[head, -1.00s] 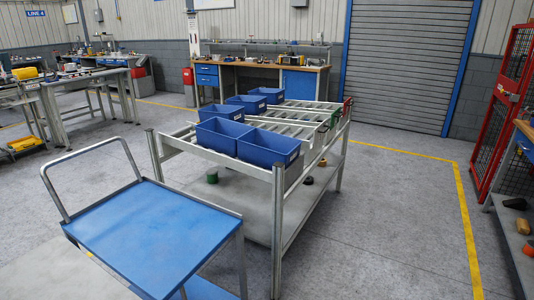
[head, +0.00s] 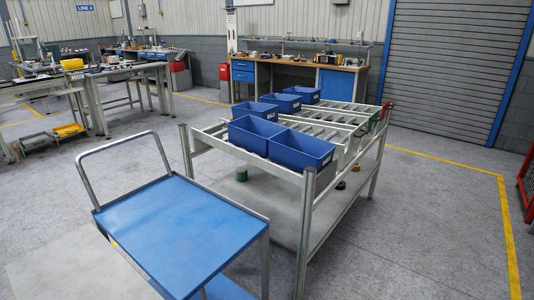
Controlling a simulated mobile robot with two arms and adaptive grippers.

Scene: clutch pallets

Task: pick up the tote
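Several blue totes stand on a grey roller rack (head: 318,193). Two are at the near end: the near left tote (head: 250,135) and the near right tote (head: 303,148), side by side. Behind them in a row are a tote at the back left (head: 255,111), one in the middle (head: 281,103) and one at the back right (head: 305,95). All look empty and upright. Neither of my grippers shows in the head view.
A cart with a blue top (head: 185,225) and a bent metal handle (head: 120,157) stands at the front left, close to the rack. A workbench (head: 300,75) stands behind the rack. Grey floor (head: 430,220) is free on the right, up to a yellow line (head: 506,220).

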